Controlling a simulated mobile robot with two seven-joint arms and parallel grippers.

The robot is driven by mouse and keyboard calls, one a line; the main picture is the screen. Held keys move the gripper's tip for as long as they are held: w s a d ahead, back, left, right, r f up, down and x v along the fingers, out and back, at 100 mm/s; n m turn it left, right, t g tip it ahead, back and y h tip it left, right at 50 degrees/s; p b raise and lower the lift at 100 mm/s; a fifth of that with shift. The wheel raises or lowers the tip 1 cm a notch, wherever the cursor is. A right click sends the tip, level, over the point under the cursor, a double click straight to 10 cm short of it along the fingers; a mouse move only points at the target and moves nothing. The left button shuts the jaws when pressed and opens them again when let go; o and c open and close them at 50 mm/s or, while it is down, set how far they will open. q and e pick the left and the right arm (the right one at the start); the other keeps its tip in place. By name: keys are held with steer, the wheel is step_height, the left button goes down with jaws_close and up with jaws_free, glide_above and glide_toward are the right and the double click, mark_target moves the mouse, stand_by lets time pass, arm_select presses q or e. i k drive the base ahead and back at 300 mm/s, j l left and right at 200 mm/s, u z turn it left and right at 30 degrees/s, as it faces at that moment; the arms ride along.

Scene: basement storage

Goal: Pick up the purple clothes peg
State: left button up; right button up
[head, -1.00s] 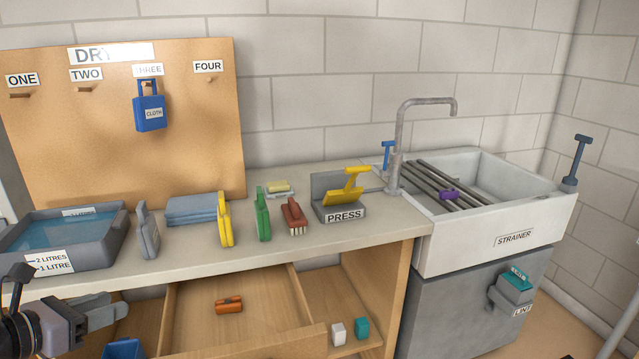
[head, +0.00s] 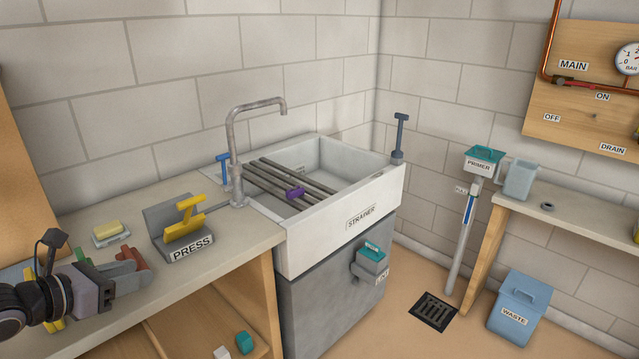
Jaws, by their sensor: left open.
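The purple clothes peg (head: 295,193) lies on the dark bars of the strainer rack (head: 270,175), which spans the left part of the white sink (head: 352,205). My left gripper (head: 138,270) is at the lower left, over the worktop, well to the left of the peg and apart from it. Its jaws are open, and I see nothing held between them. My right gripper does not show.
The curved tap (head: 233,150) and a blue lever (head: 223,170) stand just left of the rack. The yellow-handled press (head: 183,230) stands between my left gripper and the sink. A blue waste bin (head: 517,308) and a floor drain (head: 433,311) are at right.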

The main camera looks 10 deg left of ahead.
mark_target(296, 192)
steer(key=i+j, duration=0.2)
steer(key=i, duration=0.2)
steer(key=i+j, duration=0.2)
steer(key=i, duration=0.2)
steer(key=i+l+z, duration=0.25)
steer(key=i+z, duration=0.25)
